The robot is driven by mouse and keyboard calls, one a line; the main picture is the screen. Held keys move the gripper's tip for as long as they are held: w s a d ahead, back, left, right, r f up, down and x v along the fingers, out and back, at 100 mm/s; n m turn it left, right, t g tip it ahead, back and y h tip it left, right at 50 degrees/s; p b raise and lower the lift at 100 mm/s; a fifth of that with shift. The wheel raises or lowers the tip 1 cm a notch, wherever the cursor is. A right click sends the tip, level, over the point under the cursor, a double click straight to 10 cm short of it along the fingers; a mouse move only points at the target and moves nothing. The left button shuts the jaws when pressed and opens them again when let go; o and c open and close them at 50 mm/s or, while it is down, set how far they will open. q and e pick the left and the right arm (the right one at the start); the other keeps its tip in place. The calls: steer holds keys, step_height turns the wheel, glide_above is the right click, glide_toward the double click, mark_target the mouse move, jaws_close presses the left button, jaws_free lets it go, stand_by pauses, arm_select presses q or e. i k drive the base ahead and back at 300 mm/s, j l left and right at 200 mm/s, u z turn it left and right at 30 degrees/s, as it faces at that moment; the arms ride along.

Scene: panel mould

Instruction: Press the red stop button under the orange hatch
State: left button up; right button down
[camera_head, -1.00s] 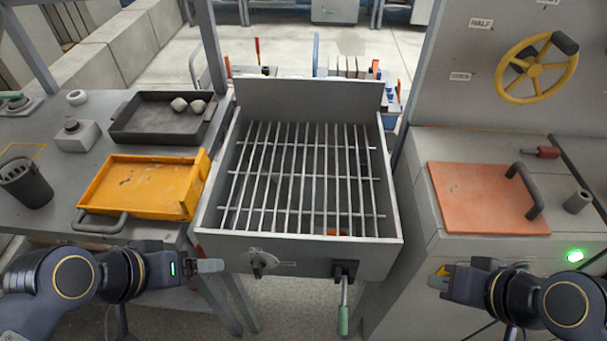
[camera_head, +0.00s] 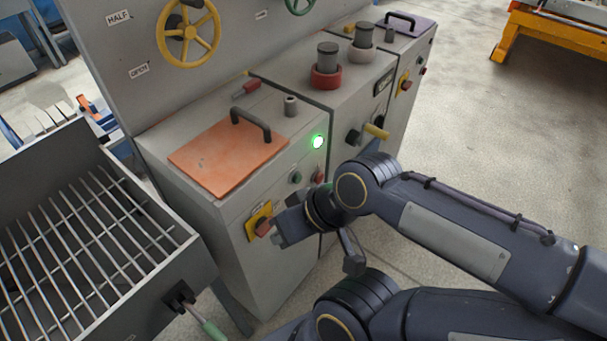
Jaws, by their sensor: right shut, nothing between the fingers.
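The orange hatch (camera_head: 228,160) lies closed and flat on top of a grey cabinet, with a dark handle at its far right edge. On the cabinet's front face below it, a red button (camera_head: 263,226) sits on a yellow plate. Another small red button (camera_head: 320,177) is farther right, beside a green one. My right gripper (camera_head: 278,238) is shut and empty, at the front face close to the red button on the yellow plate. I cannot tell whether it touches that button. Anything beneath the hatch is hidden. My left gripper is not in view.
A green light (camera_head: 318,142) glows on the cabinet's front. A grill box (camera_head: 170,262) with metal bars stands at the left. A yellow handwheel (camera_head: 188,34) is on the panel behind. More units with knobs stand to the right, and open floor (camera_head: 480,130) lies beyond.

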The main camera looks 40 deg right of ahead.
mark_target(319, 177)
steer(key=l+z, duration=0.2)
steer(key=z, duration=0.2)
steer(key=k+l+z, duration=0.1)
steer(key=z, duration=0.35)
steer(key=l+z, duration=0.4)
